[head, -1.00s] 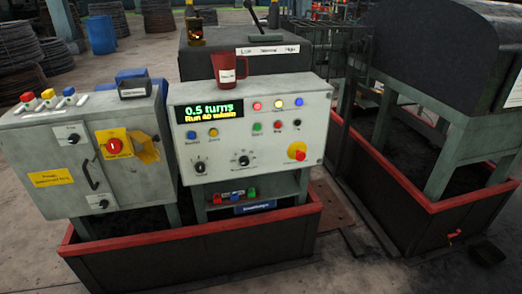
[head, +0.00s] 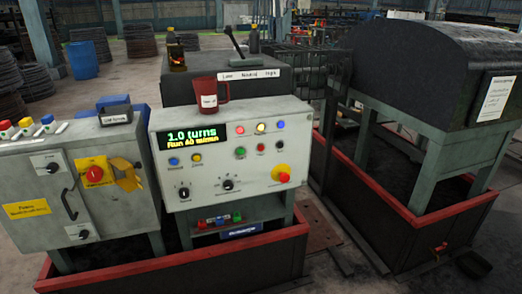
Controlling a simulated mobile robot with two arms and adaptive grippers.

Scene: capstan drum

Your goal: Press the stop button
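The grey control panel (head: 190,195) stands left of the middle of the head view. Its display (head: 192,138) reads "1.0 turns" with a run line under it. Below the lamps is a row of small buttons: a green button (head: 240,153), a red button (head: 261,148) and a black one (head: 280,145). The red one appears to be the stop button; its small label is hard to read. A larger red mushroom button on yellow (head: 281,173) sits at the panel's lower right. Neither of my grippers is in view, and nothing covers the buttons.
A red mug (head: 207,95) and a bottle (head: 176,55) stand above the panel. A grey cabinet (head: 110,205) with a red switch (head: 95,174) is at left. A red-rimmed trough (head: 270,237) runs below the panel. A dark hooded machine (head: 430,70) stands at right.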

